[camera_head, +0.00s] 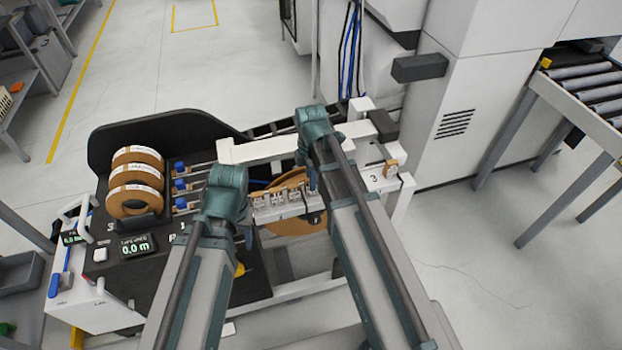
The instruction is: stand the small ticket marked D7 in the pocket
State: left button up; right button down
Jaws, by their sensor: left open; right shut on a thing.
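Several small pale tickets (279,198) stand in a row in a light holder (283,213), in front of a brown roll. Their marks are too small to read, so I cannot tell which is D7. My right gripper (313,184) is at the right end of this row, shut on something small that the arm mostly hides. My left gripper (247,238) hangs just left of the holder, open. A white plate marked 3 (376,180) lies to the right, with a small brown piece (391,168) upright at its edge. I cannot make out the pocket for certain.
Several brown tape rolls (136,180) stand on the black machine top (172,250) at left, beside blue-capped spindles (181,185). A white beam (270,149) crosses behind the grippers. A white cabinet (455,95) stands behind right. Floor at the lower right is clear.

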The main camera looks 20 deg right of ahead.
jog(key=shift+f+b, duration=0.45)
jog(key=shift+f, duration=0.1)
dwell(0.4)
jog(key=c, duration=0.6)
grip_release()
jog(key=shift+r, duration=0.2)
notch_tip(320, 180, up, 14)
jog(key=p, duration=1.4)
jog(key=shift+f, duration=0.25)
